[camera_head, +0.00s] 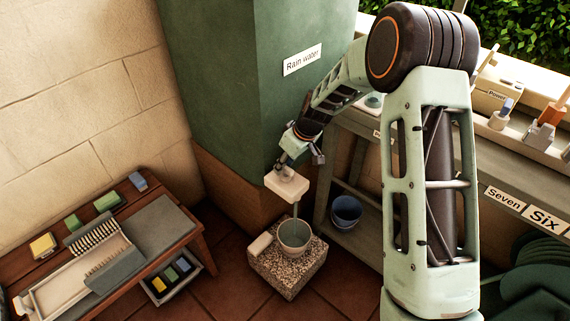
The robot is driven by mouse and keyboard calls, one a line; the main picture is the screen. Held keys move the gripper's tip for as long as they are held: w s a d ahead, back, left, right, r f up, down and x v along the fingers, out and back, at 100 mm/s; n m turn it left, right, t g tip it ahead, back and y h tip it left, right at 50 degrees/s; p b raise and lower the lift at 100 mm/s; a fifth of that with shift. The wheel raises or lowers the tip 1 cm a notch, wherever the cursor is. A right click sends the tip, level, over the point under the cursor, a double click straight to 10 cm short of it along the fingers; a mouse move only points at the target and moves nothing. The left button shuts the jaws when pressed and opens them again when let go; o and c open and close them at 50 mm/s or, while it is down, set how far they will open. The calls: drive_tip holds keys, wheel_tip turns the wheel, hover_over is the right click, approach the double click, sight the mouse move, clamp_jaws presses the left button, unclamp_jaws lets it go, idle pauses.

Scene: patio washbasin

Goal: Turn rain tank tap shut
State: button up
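The rain tank (225,75) is the tall green body with a "Rain water" label (302,59). My gripper (284,170) is at the end of my arm, low in front of the tank. A pale block (287,184) is right below my gripper. I cannot tell whether the block is part of the tap or whether my fingers touch it. No separate tap body or handle can be made out; my wrist covers that area. A thin stream (296,209) runs from below the block down to a grey-green bucket (294,234). The fingers are too small to read.
The bucket stands on a speckled stone block (288,268) with a small pale block (260,245). A wooden bench (190,238) with a rack is at left. A blue bucket (346,211) sits on the shelf under the right counter. Floor shows (345,285) at the bottom middle.

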drive_tip(key=shift+c, duration=0.5)
clamp_jaws()
